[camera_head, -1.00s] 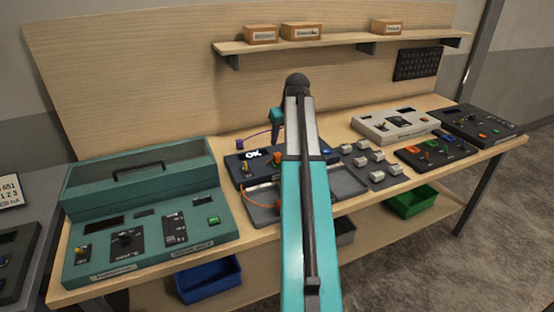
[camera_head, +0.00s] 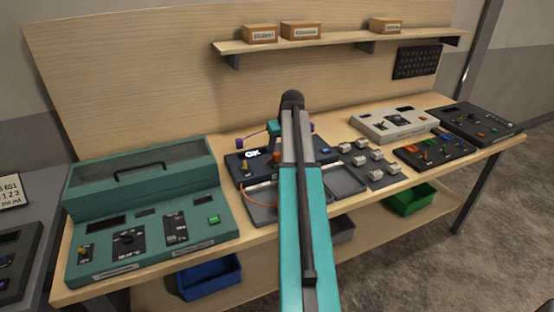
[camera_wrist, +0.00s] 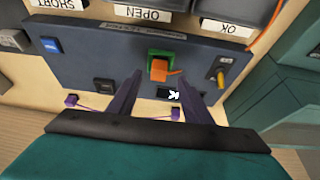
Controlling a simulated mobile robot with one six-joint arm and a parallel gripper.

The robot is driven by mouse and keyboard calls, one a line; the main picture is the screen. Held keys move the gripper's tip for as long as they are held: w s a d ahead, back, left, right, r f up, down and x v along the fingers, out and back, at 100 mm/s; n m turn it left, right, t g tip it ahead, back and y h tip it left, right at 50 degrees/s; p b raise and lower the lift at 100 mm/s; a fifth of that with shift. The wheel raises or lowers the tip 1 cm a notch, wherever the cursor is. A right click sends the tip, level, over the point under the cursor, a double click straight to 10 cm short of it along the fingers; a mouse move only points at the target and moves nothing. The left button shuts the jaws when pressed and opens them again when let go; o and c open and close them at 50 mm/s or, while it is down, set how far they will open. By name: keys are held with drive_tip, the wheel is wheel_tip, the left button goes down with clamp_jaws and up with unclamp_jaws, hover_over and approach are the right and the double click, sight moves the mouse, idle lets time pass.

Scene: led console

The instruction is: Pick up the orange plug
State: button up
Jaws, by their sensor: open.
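The orange plug (camera_wrist: 160,70) sits at a green-framed socket on the dark blue console (camera_wrist: 205,57) in the wrist view. An orange lead runs from it to the right. In the head view the plug (camera_head: 277,158) shows as a small orange spot beside my arm. My gripper (camera_wrist: 162,76) has two purple fingers, open and empty. Their tips lie on either side of the plug's near part in the wrist picture. I cannot tell whether they are level with it. In the head view my arm hides most of the gripper.
A yellow-tipped toggle (camera_wrist: 221,76) stands right of the plug. A purple lead (camera_wrist: 71,100) lies behind the console. Grey trays (camera_head: 345,180) lie in front of it. A teal console (camera_head: 150,235) is at left, white switch blocks (camera_head: 361,160) at right.

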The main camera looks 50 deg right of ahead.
sight(278, 154)
drive_tip(key=shift+f, duration=0.1)
drive_tip(key=shift+p+x, duration=0.85)
drive_tip(key=shift+x, duration=0.05)
drive_tip(key=shift+p+x, duration=0.6)
drive_tip(key=shift+x, duration=1)
drive_tip(key=shift+w+d, duration=0.1)
drive_tip(key=c, duration=1.1)
drive_tip(key=shift+r, duration=0.25)
clamp_jaws()
drive_tip(key=shift+r+b, duration=1.05)
drive_tip(key=shift+r, duration=0.35)
drive_tip(key=s+a+r+b, duration=0.1)
drive_tip(key=s+a+b, duration=0.4)
drive_tip(key=s, duration=0.9)
drive_tip(key=shift+a+r, duration=0.4)
drive_tip(key=shift+a, duration=0.85)
